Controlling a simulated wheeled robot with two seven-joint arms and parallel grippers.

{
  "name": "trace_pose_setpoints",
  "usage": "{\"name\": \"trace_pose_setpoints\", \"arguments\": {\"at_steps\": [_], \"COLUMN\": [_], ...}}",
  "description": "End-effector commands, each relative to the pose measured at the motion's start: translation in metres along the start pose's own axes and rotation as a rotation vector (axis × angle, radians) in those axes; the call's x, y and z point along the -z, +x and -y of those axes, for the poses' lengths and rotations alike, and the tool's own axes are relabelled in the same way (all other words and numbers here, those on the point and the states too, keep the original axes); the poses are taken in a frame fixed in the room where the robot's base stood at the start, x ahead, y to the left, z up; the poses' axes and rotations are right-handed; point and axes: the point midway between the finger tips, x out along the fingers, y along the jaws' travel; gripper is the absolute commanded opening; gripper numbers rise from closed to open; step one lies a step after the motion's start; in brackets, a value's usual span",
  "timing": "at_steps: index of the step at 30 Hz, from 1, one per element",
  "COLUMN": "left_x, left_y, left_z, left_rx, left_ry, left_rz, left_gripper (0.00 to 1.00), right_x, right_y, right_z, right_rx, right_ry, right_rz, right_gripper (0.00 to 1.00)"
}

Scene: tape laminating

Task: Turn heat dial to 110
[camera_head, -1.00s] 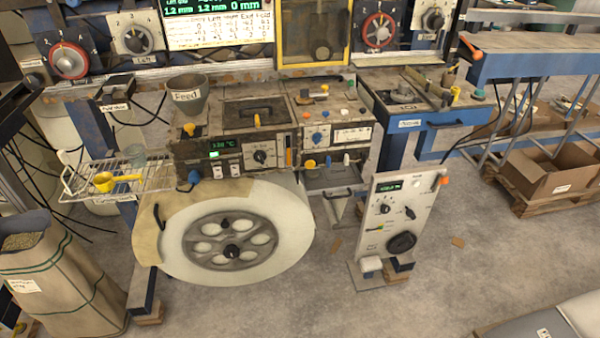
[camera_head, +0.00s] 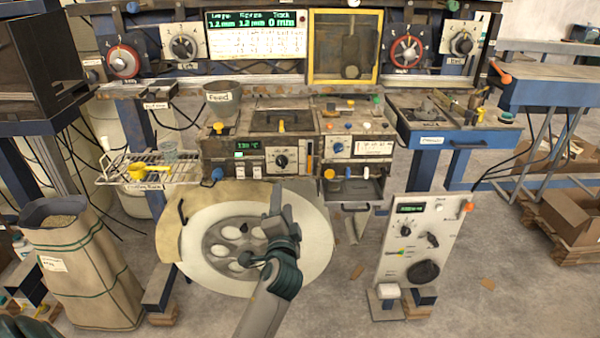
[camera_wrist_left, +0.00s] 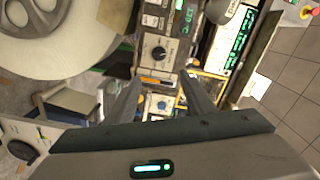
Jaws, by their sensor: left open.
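The heat dial (camera_head: 282,160) is a black knob on a light plate on the front of the machine, right of a green display (camera_head: 248,145) that seems to read 130 °C. In the left wrist view a similar black knob on a light plate (camera_wrist_left: 159,52) shows beyond the fingers, near a green display (camera_wrist_left: 179,22). My left gripper (camera_head: 276,195) is in front of the big white roll, below the dial and apart from it. In the left wrist view its two fingers (camera_wrist_left: 160,92) are spread with nothing held between them. My right gripper is not in view.
The large white roll (camera_head: 318,235) hangs below the machine (camera_head: 220,148). A wire rack (camera_head: 115,172) with a yellow scoop (camera_head: 137,171) is at left. A control box (camera_head: 440,225) stands on the floor at right. A grey Feed cup (camera_head: 221,100) stands on the machine's top left.

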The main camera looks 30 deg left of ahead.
Motion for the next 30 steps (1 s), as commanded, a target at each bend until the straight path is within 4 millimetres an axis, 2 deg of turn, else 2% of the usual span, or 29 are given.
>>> {"name": "trace_pose_setpoints", "arguments": {"at_steps": [8,14,23,30], "left_x": [0.000,0.000,0.001,0.001], "left_y": [0.001,0.009,0.047,0.091], "left_z": [-0.001,-0.001,0.000,0.001], "left_rx": [-0.002,-0.003,-0.003,-0.002], "left_ry": [-0.001,0.000,0.000,0.001], "left_rz": [-0.001,-0.001,-0.001,0.000], "left_gripper": [0.49,0.49,0.49,0.49], "right_x": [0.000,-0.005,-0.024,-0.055], "right_y": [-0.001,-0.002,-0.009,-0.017], "right_z": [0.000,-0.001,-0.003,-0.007], "right_rx": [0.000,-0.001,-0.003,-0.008], "right_ry": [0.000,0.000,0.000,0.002], "right_rz": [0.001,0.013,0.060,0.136], "right_gripper": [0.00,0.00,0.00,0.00]}}
